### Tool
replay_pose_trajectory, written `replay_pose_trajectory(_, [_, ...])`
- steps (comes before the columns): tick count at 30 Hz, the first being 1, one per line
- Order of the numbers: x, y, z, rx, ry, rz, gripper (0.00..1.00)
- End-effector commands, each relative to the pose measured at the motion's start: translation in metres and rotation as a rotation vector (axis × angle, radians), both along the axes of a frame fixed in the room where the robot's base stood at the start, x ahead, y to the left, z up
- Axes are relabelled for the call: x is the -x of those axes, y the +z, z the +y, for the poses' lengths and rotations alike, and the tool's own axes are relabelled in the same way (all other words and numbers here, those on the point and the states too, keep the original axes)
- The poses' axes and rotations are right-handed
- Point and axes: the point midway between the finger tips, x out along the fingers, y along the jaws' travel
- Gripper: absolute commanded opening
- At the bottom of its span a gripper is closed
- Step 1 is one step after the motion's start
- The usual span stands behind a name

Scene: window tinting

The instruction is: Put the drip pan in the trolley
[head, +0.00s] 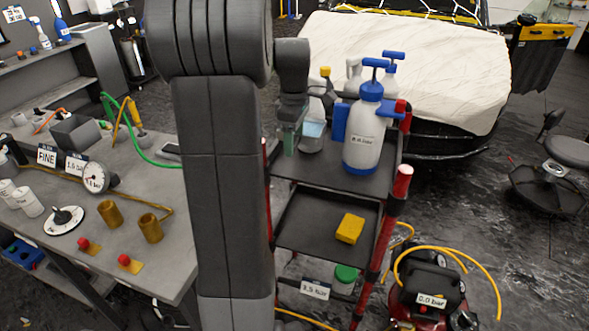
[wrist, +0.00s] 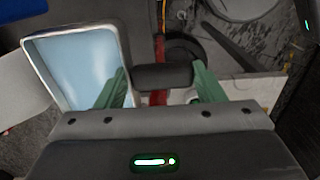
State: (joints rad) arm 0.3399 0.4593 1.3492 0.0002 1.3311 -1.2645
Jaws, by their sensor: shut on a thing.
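The drip pan, a light-rimmed tray with a pale blue inside, shows at the left of the wrist view (wrist: 78,65). The trolley (head: 345,182) is black with red posts. The gripper and pan appear over the left part of its top shelf; whether the pan touches the shelf cannot be told.
A blue-and-white pump sprayer (head: 365,130) and other bottles stand on the trolley's top shelf. A yellow sponge (head: 349,229) lies on the shelf below. A grey bench (head: 130,200) is at left, a compressor (head: 432,290) at lower right.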

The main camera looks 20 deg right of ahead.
Motion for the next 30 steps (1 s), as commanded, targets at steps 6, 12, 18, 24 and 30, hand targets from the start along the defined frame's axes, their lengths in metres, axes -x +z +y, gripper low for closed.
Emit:
replay_pose_trajectory(6, [0.0,-0.049,0.0,-0.002,0.0,0.004,0.37])
replay_pose_trajectory(12, [0.0,-0.067,0.0,0.0,0.0,0.002,0.37])
replay_pose_trajectory(18, [0.0,-0.096,0.0,-0.002,0.0,0.004,0.37])
replay_pose_trajectory(24, [-0.001,-0.106,0.0,0.001,0.0,-0.001,0.37])
replay_pose_trajectory(30, [-0.001,-0.107,0.0,0.0,0.0,0.0,0.37])
